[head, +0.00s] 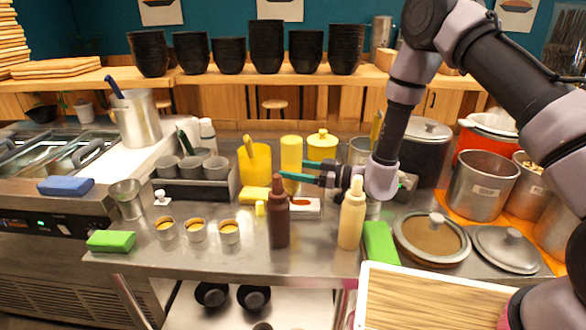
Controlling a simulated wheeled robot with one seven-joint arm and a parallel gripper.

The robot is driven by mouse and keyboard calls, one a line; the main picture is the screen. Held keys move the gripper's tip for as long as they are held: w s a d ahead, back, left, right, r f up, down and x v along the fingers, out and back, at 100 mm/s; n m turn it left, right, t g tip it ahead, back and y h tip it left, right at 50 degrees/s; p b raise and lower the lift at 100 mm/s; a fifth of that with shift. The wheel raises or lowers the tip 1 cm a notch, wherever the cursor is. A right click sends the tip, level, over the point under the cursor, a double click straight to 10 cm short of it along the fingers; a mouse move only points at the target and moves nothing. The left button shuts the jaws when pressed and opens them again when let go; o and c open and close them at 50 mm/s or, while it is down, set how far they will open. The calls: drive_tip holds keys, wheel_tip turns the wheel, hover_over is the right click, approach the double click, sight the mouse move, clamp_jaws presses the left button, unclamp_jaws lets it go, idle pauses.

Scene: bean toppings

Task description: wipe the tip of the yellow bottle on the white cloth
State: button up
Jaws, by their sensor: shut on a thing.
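The yellow bottle (291,150) shows as a plain yellow cylinder with a flat top, apparently upside down. My gripper (296,178) reaches in from the right, and its teal fingers are shut on the bottle's lower part. The tip is hard to make out behind the fingers and the brown bottle. The white cloth (307,211) seems to be the flat white patch on the counter just below my gripper, with a red-orange mark or item on it. I cannot tell whether the tip touches it.
A brown bottle (279,222) and a cream bottle (351,220) stand upright in front of my gripper. Three small filled cups (196,232) are to the left. A yellow container (254,166) and a lidded yellow pot (322,147) stand behind. Pots and lids (432,240) crowd the right.

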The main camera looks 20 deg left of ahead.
drive_tip(key=shift+f, duration=0.45)
idle(0.9)
drive_tip(key=shift+w+d, duration=0.2)
drive_tip(key=shift+d, duration=0.65)
drive_tip(key=shift+w+d, duration=0.2)
drive_tip(key=shift+d, duration=0.65)
drive_tip(key=shift+w+d, duration=0.2)
drive_tip(key=shift+d, duration=0.65)
drive_tip(key=shift+c, duration=0.3)
wheel_tip(320, 180, up, 6)
drive_tip(key=shift+r, duration=0.15)
